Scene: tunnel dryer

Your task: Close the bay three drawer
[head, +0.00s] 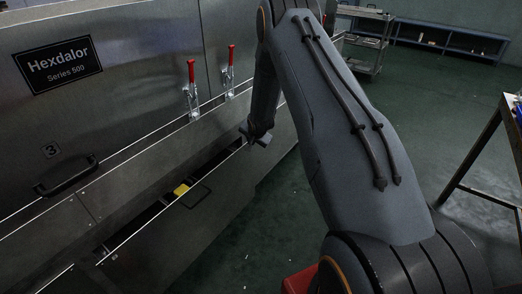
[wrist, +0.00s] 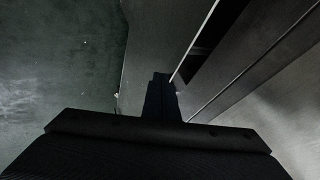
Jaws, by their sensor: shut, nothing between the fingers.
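The bay three drawer (head: 222,192) stands partly out of the dryer, low under the panel marked 3. Its dark inside shows behind the top edge, with a yellow item (head: 182,189) in it. A wire-like handle (head: 197,197) is on its front. My gripper (head: 258,138) is near the far end of the drawer, by its top edge, small in the head view. In the wrist view my gripper (wrist: 162,82) is shut and empty, pointing down beside the drawer front (wrist: 150,40). I cannot tell whether it touches the drawer.
The steel dryer body (head: 120,90) fills the left, with a black handle (head: 66,178) and two red-handled clamps (head: 192,85). A cart (head: 365,40) and a blue bench (head: 450,40) stand far back. A table (head: 490,140) is at right. Green floor (head: 440,100) is open between.

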